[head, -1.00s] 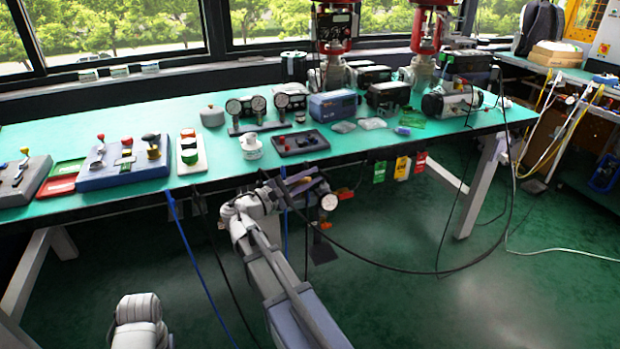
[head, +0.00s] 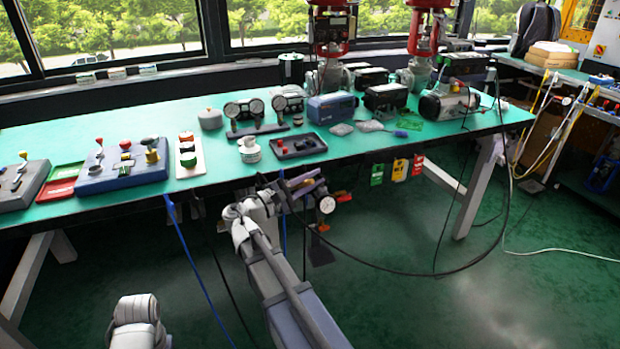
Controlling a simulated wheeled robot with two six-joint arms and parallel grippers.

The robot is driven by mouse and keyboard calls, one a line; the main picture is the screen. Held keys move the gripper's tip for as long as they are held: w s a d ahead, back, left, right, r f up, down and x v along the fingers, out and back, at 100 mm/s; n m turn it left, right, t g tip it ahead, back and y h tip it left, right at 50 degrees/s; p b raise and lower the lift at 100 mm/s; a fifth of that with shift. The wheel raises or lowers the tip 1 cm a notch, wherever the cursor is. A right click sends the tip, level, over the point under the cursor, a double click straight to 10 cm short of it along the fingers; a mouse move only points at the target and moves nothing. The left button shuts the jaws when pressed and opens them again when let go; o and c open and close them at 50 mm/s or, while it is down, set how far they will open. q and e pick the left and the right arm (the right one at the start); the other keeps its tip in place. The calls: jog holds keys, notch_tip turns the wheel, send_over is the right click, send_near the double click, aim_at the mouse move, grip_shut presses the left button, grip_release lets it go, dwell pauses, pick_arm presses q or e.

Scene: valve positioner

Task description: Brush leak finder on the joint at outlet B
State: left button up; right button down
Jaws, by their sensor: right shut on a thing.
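My right gripper (head: 308,186) is just below the table's front edge, beside a small round gauge (head: 327,204) with orange parts near it. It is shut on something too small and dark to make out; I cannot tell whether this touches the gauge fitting. A small whitish jar (head: 249,151) stands on the table above my right forearm. No outlet letter is legible, so I cannot tell which joint is outlet B. My left gripper is out of view.
The green table (head: 90,142) holds a blue-grey knob block (head: 122,174), a black tray (head: 298,146), twin gauges (head: 245,108) and a blue box (head: 332,107). Coloured tags (head: 400,169) hang at its front edge. A black cable loops below, right of my arm; a blue cable (head: 195,265) hangs left.

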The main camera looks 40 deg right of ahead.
jog(key=s+r+p, duration=0.2)
jog(key=s, duration=0.1)
jog(key=shift+s+d+r, duration=0.15)
jog(key=shift+r, duration=0.05)
dwell(0.3)
dwell(0.4)
notch_tip(320, 180, up, 28)
jog(key=p, duration=2.8)
jog(key=shift+r+p, duration=0.25)
jog(key=shift+p, duration=0.05)
jog(key=shift+f, duration=0.1)
jog(key=s+a+f+b, duration=0.1)
jog(key=s+f+b, duration=0.1)
jog(key=f+b, duration=1.1)
jog(key=s+a+f+g+h+b, duration=0.1)
jog(key=s+f+b, duration=0.1)
jog(key=f+b, duration=1.2)
jog(key=b, duration=0.2)
jog(key=shift+f+m+b, duration=0.25)
jog(key=shift+m+b, duration=0.05)
jog(key=shift+b, duration=0.05)
jog(key=shift+a, duration=0.1)
